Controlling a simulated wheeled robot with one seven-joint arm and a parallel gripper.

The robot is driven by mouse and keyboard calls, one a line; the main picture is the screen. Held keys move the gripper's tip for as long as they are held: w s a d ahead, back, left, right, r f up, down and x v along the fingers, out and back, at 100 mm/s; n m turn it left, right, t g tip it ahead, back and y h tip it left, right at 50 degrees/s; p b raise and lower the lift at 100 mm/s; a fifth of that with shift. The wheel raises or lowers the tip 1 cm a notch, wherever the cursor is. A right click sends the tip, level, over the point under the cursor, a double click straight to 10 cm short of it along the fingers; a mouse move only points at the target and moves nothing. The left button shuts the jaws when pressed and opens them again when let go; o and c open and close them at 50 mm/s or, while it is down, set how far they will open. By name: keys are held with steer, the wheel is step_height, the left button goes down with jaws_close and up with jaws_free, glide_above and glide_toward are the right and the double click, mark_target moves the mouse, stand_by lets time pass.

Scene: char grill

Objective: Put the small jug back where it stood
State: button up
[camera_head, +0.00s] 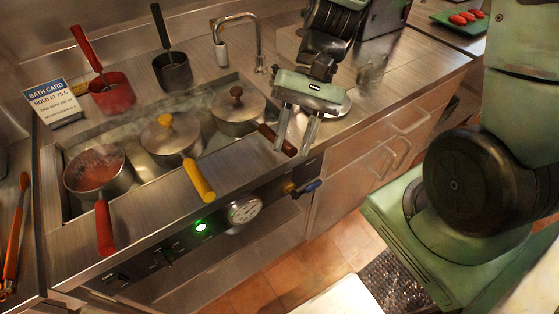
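My gripper (293,150) hangs over the front right of the counter, fingers pointing down and apart. The dark brown handle (268,134) of the right lidded pot (238,112) runs behind or between the fingertips; I cannot tell if they touch it. I see no clear small jug. A blurred shiny metallic shape (371,66) on the counter right of my arm could be a jug or a reflection. A round steel disc (338,104) lies partly hidden behind my gripper.
A sunken bath holds a red-handled open pot (97,172), a yellow-handled lidded pot (170,137) and the brown-handled pot. Behind stand a red container (112,93), a dark container (173,71), a tap (240,17) and a sign (52,100). The right counter is mostly clear.

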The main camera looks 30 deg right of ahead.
steer(key=s+a+r+n+t+h, duration=0.4)
steer(key=s+a+n+h, duration=0.2)
steer(key=n, duration=0.6)
steer(key=shift+s+a+r+n, duration=0.2)
steer(key=shift+s+a+n, duration=0.1)
steer(key=shift+s+a, duration=0.2)
